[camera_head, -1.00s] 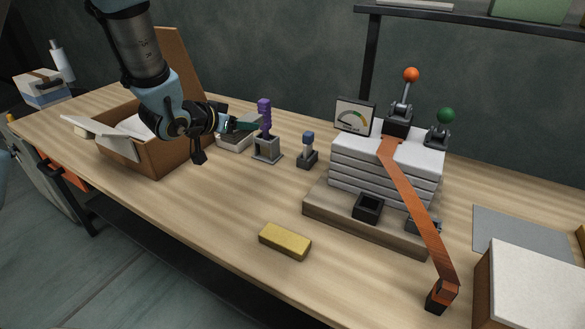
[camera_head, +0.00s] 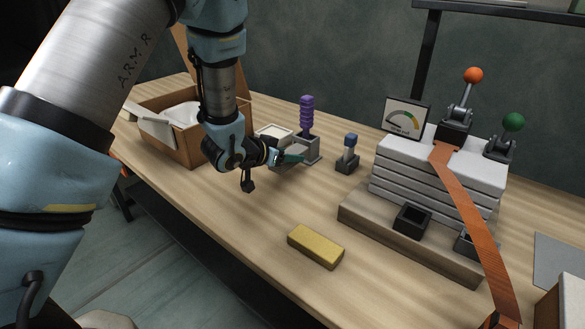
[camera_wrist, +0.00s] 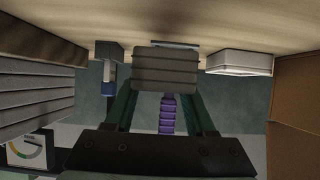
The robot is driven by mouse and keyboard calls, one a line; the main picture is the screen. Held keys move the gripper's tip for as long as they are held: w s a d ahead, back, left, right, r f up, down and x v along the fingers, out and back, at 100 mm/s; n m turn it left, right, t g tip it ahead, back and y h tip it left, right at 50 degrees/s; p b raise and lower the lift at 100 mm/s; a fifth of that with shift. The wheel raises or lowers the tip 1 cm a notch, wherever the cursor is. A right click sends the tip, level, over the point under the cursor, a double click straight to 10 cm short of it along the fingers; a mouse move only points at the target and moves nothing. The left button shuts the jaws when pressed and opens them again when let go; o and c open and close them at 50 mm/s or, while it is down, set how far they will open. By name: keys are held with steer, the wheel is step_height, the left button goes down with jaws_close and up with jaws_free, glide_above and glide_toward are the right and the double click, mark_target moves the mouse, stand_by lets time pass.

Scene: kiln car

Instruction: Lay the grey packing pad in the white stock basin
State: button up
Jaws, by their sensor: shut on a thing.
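The grey packing pad (camera_wrist: 165,68) is a ribbed grey block held between the green fingers of my gripper (camera_wrist: 164,88), which is shut on it. In the head view my gripper (camera_head: 292,157) is just in front of the purple-handled lever, and the pad is hard to tell from the lever's grey base. The white stock basin (camera_head: 272,131) stands behind and left of my fingertips, partly hidden by my wrist. In the wrist view the basin (camera_wrist: 240,63) is to the right of the pad, apart from it; I cannot see its inside there.
The purple-handled lever (camera_head: 307,112) stands close behind the pad. A small blue-topped switch (camera_head: 348,152) is to its right. An open cardboard box (camera_head: 187,146) is left of the basin. A yellow block (camera_head: 316,246) lies on clear bench in front. A stacked machine (camera_head: 440,180) with levers stands right.

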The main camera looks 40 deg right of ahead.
mark_target(289, 177)
steer(key=shift+f+p, duration=0.3)
steer(key=shift+f, duration=1.9)
steer(key=shift+f, duration=0.1)
steer(key=o, duration=1.3)
steer(key=shift+r, duration=0.25)
steer(key=b+v, duration=0.2)
steer(key=v, duration=1)
steer(key=shift+f, duration=0.15)
